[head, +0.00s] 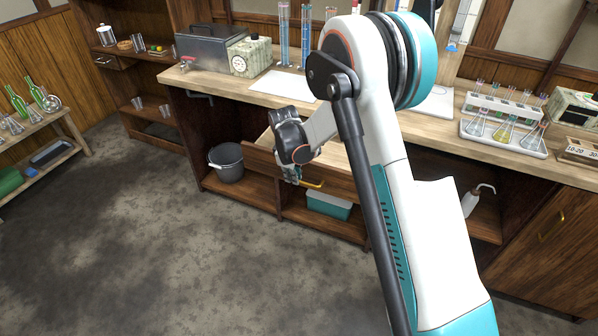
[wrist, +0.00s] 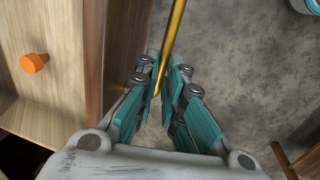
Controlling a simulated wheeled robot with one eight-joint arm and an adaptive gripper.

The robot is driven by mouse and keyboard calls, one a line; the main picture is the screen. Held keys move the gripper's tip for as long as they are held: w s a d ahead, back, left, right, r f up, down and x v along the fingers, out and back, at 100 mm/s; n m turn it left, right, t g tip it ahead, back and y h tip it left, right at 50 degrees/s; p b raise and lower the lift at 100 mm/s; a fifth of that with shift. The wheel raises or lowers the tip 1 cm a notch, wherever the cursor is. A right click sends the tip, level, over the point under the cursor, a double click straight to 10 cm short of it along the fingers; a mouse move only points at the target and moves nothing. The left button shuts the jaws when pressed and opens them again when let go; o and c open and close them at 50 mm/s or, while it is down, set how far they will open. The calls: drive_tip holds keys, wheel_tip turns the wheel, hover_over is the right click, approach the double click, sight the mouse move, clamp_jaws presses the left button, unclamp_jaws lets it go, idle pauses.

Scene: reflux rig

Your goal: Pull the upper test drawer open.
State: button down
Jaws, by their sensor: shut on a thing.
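The upper drawer under the bench stands pulled out, with its dark wooden front (head: 262,163) clear of the cabinet and its pale inside (head: 334,155) partly showing. Its front (wrist: 112,50) also shows in the wrist view, left of the jaws. My gripper (head: 297,178) is at the drawer front. In the wrist view my gripper (wrist: 163,92) is shut on the brass bar handle (wrist: 173,42), which runs up between the fingers. A bit of the handle (head: 314,184) shows beside the gripper in the head view. My arm hides the drawer's right part.
An orange piece (wrist: 34,63) lies in the drawer. A grey bucket (head: 227,162) and a teal box (head: 328,205) sit on the shelf below. Glassware in a rack (head: 503,132) stands on the bench. The floor (head: 180,235) before the drawer is clear.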

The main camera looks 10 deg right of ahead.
drive_tip(key=shift+s+a, duration=0.65)
drive_tip(key=shift+s, duration=0.3)
drive_tip(key=c, duration=1.7)
unclamp_jaws()
drive_tip(key=r, duration=0.4)
drive_tip(key=s+a+r, duration=0.1)
drive_tip(key=r, duration=0.6)
drive_tip(key=shift+s+a+r, duration=0.15)
drive_tip(key=shift+s+r, duration=0.2)
drive_tip(key=shift+r, duration=0.05)
